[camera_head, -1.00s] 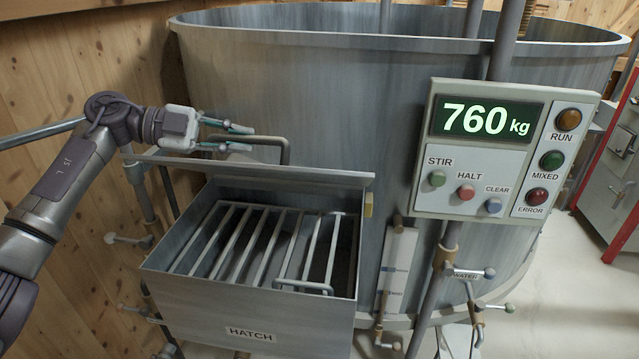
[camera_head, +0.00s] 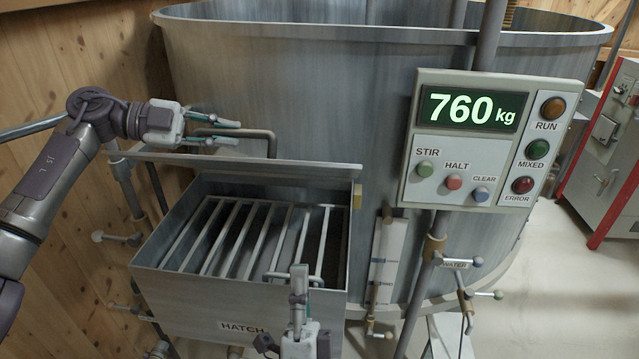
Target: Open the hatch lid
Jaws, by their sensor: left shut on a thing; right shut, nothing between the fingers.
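The hatch lid (camera_head: 300,169) is a grey metal plate, raised at the back of the hatch box (camera_head: 180,302) and seen nearly edge-on. The box stands open, and its barred grate (camera_head: 235,240) shows inside. The lid's dark bar handle (camera_head: 262,134) rises behind the lid's upper edge. My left gripper (camera_head: 225,133) is at the handle's left part, one finger above and one below, shut on it. My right gripper (camera_head: 299,270) is shut and empty, in front of the hatch box near the grate's small handle (camera_head: 276,277); it hides part of the box front.
The large grey mixing tub (camera_head: 310,90) stands behind the hatch. A control panel (camera_head: 485,140) reading 760 kg is at right, above pipes and valves (camera_head: 475,262). A wooden wall (camera_head: 60,220) is close at left. Open floor (camera_head: 570,270) lies at right.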

